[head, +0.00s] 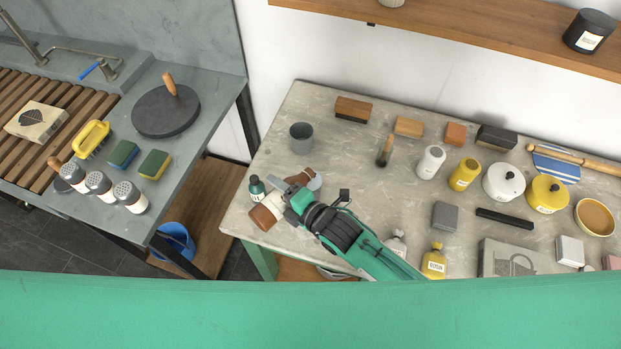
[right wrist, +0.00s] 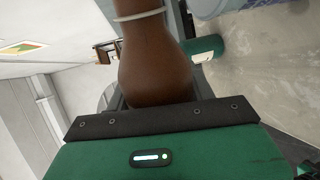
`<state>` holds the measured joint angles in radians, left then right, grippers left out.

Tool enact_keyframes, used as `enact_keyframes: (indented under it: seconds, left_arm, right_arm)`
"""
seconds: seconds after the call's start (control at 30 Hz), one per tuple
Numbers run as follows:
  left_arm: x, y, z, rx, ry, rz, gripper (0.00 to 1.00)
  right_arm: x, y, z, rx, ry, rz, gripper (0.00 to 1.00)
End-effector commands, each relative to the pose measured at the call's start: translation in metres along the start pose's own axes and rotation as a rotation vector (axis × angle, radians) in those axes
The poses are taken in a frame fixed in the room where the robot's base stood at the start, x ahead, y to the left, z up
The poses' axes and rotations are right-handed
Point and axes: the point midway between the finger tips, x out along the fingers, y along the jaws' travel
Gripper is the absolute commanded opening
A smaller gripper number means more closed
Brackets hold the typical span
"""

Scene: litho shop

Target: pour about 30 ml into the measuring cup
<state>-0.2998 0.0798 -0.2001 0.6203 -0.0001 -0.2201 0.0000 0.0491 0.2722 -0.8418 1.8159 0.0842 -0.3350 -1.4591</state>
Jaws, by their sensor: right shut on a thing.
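A brown bottle (head: 266,214) with a pale label is gripped at the front left of the bench. It is tilted far over, its neck toward the back right. My right gripper (head: 297,196) is shut on it and hides its middle. In the right wrist view, the brown bottle (right wrist: 155,65) rises from between the jaws, with a pale ring around its neck. A small pale, clear-looking vessel (head: 316,183), probably the measuring cup, shows partly beside the bottle's neck end. I cannot see any liquid or stream. My left gripper is not in view.
A small dark green bottle (head: 256,187) stands close left of the gripper. A grey cup (head: 301,138) stands behind. A brush (head: 384,152), white bottle (head: 431,162) and yellow bottle (head: 464,174) stand to the right. The bench's left edge is near.

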Motion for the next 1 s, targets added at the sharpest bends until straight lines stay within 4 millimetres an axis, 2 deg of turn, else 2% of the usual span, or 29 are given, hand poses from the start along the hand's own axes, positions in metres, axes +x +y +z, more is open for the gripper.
enact_keyframes:
  seconds: [0.27, 0.4, 0.57, 0.67, 1.0]
  left_arm:
    - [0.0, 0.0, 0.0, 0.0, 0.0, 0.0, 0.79]
    - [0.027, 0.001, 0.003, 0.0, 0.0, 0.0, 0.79]
    - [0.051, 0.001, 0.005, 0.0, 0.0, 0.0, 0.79]
    - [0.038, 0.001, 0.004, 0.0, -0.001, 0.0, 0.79]
    - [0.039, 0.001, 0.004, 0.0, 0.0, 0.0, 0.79]
  right_arm:
    - [0.0, 0.001, 0.0, 0.001, 0.0, 0.002, 0.2]
    - [0.005, -0.02, -0.002, -0.112, -0.032, 0.002, 0.2]
    - [0.008, -0.032, -0.001, -0.267, -0.073, 0.002, 0.2]
    - [0.006, -0.021, 0.002, -0.36, -0.096, 0.001, 0.2]
    - [0.006, -0.023, 0.003, -0.395, -0.106, 0.002, 0.2]
